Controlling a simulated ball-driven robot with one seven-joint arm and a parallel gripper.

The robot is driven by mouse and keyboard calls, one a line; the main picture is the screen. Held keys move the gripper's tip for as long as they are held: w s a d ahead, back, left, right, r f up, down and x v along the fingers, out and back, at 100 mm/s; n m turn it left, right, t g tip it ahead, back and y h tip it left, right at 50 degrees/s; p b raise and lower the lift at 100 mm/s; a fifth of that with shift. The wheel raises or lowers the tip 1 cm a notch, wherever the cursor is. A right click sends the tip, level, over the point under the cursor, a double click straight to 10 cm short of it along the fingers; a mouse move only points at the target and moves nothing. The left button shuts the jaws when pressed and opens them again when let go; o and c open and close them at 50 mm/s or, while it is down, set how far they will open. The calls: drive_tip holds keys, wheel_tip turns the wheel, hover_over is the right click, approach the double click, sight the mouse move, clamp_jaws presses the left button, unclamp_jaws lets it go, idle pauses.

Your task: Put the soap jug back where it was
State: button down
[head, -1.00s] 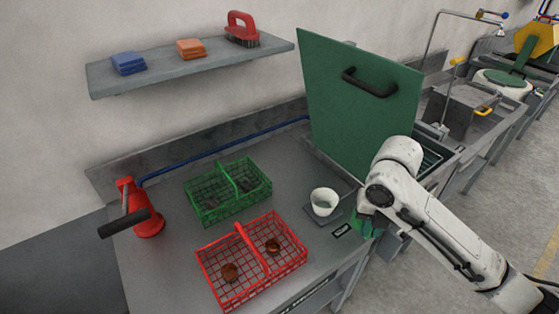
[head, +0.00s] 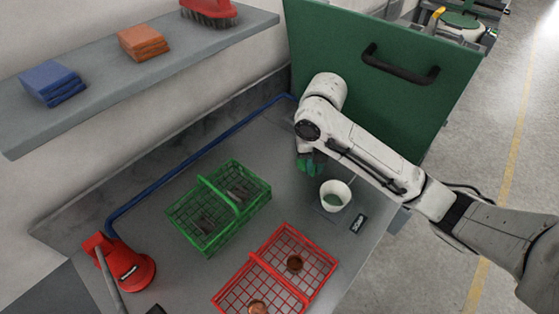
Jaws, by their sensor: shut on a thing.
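The soap jug (head: 318,164) looks like a small green vessel, partly hidden by my arm's end. My gripper (head: 308,158) is shut on it, with the fingers hard to make out. The cup stands upright on a small scale with a dark display (head: 358,222).
A green wire basket (head: 218,207) and a red wire basket (head: 277,272) stand to the left and front. A raised green lid (head: 385,70) with a black handle rises behind my arm. A blue hose (head: 190,160) runs along the bench's back to a red device (head: 122,262).

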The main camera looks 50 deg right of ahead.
drive_tip(key=w+d+f+b, duration=0.1)
drive_tip(key=w+f+b, duration=0.1)
drive_tip(key=w+f, duration=0.1)
drive_tip(key=w+f+b, duration=0.3)
drive_tip(key=w, duration=0.2)
drive_tip(key=w+d+f+b, duration=0.1)
drive_tip(key=w+f+b, duration=0.2)
drive_tip(key=shift+w+d+f, duration=0.2)
drive_tip(key=shift+w+d, duration=0.1)
drive_tip(key=shift+w, duration=0.1)
drive_tip(key=shift+f+p, duration=0.4)
drive_tip(key=shift+f, duration=1)
drive_tip(key=shift+f, duration=0.15)
drive_tip(key=c, duration=1.1)
unclamp_jaws()
wheel_tip(320, 180, up, 12)
drive_tip(key=p, duration=0.4)
drive_tip(key=shift+p, duration=0.4)
